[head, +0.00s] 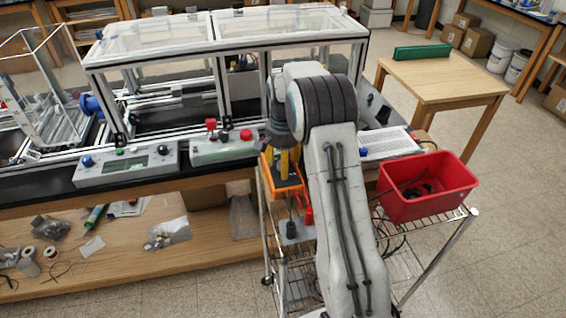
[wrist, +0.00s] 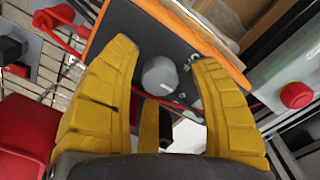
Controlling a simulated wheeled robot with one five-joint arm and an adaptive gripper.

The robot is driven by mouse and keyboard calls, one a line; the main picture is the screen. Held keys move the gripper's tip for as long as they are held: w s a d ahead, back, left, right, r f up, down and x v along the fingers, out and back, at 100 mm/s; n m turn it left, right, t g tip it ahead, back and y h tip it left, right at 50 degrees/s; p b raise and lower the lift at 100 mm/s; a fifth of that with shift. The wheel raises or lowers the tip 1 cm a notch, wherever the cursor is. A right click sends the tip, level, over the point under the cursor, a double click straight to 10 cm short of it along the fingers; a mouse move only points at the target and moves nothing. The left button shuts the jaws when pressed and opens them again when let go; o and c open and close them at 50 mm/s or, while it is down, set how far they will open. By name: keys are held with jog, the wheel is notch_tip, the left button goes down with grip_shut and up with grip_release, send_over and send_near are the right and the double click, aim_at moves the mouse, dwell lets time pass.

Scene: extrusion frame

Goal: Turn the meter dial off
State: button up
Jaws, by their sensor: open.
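The meter has a dark face and an orange rim; it stands on the wire cart in the head view (head: 299,187), partly hidden by my arm. In the wrist view its orange edge (wrist: 190,32) runs across the top. Its round grey dial (wrist: 159,76) shows between my fingers; I cannot read its setting. My gripper (wrist: 163,56) is open, with one yellow finger on each side of the dial. I cannot tell whether either finger touches it. In the head view my gripper (head: 284,162) is over the meter.
A red bin (head: 428,188) holding dark items stands at the right of the cart (head: 395,268). Red and black leads are by the meter. Grey control boxes with knobs (head: 125,167) line the bench at left. A red button (wrist: 297,95) shows at right in the wrist view.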

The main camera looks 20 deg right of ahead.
jog(key=shift+c, duration=0.3)
grip_shut()
dwell(0.3)
jog(key=n, duration=0.5)
jog(key=shift+n, duration=0.4)
jog(key=n, duration=0.6)
dwell(0.4)
jog(key=shift+o, duration=0.3)
grip_release()
